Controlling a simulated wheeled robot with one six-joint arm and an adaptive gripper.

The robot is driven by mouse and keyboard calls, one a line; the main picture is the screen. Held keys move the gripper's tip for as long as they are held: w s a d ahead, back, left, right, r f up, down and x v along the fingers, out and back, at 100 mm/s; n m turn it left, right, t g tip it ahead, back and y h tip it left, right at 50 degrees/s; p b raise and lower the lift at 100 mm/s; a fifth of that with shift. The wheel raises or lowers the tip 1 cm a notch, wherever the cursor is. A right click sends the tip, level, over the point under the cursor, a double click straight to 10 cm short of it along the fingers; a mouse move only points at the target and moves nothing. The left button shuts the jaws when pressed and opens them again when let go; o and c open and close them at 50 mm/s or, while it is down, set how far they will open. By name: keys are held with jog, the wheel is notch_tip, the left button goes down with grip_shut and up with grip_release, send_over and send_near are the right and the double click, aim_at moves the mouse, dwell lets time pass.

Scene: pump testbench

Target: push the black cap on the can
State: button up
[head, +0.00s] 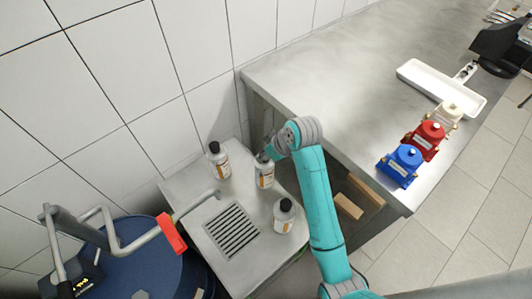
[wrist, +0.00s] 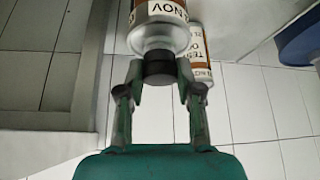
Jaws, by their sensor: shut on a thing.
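The can (head: 265,178), grey with a white and orange label, stands upright on the small grey side table, the middle one of three alike. My gripper (head: 267,154) is over its top and hides its cap in the head view. In the wrist view my gripper (wrist: 161,74) is shut on the black cap (wrist: 159,63), one finger on each side. The can (wrist: 158,30) appears upside down there, and the cap is in line with its neck. I cannot tell how far the cap is seated.
Another can (head: 219,163) with a black cap stands to the left, and one (head: 284,217) stands in front. The side table has a drain grate (head: 231,231) and a bent pipe. The workbench (head: 315,65) is close on the right, the tiled wall behind.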

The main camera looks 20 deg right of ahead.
jog(key=o, duration=1.5)
jog(key=shift+r, duration=1.3)
jog(key=shift+r, duration=2.15)
